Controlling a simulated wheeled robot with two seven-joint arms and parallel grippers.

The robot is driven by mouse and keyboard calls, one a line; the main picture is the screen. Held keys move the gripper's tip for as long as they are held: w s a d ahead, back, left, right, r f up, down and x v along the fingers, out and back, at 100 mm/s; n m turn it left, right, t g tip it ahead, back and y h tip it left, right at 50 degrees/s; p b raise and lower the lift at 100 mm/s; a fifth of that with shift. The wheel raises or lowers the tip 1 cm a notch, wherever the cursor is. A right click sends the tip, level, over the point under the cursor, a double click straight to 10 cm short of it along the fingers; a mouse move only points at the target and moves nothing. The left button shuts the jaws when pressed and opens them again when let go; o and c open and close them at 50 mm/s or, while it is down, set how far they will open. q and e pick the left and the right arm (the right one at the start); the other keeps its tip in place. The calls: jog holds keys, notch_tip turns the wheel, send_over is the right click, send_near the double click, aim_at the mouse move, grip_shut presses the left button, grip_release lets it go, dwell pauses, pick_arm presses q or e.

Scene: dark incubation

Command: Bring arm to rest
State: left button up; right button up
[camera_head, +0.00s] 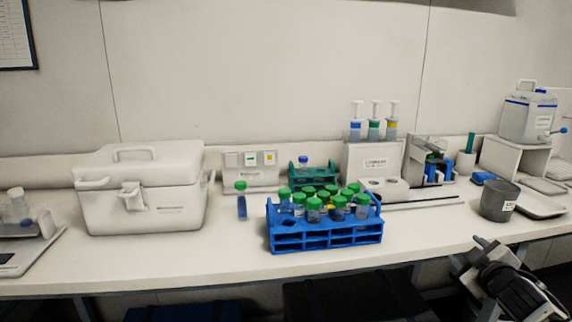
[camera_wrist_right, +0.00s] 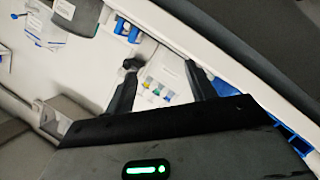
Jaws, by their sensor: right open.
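My right gripper (camera_head: 468,252) is at the lower right of the head view, in front of the bench's front edge and below the dark grey cup. Its fingers point up and left. In the right wrist view the two dark fingers of the gripper (camera_wrist_right: 161,66) stand wide apart with nothing held between them. My left arm and gripper are not in the head view.
The white bench (camera_head: 215,262) carries a white cooler box (camera_head: 145,190), a blue rack (camera_head: 325,240) of green-capped tubes, a small green rack (camera_head: 309,176) and a dark grey cup (camera_head: 499,202).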

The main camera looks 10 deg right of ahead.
jog(key=s+a+f+g+y, duration=0.1)
jog(key=s+a+f+y, duration=0.2)
jog(key=s+a+f, duration=0.5)
jog(key=s+a+f+g+y, duration=0.2)
jog(key=s+a+f, duration=0.2)
jog(key=a+f, duration=0.7)
jog(key=s+a+m+g+y, duration=0.1)
jog(key=s+a+m+y, duration=0.1)
jog(key=s+a, duration=1.1)
jog(key=a+m, duration=0.1)
jog(key=a, duration=0.2)
jog(key=shift+s+a+f+g+y, duration=0.25)
jog(key=shift+s+g+y, duration=0.05)
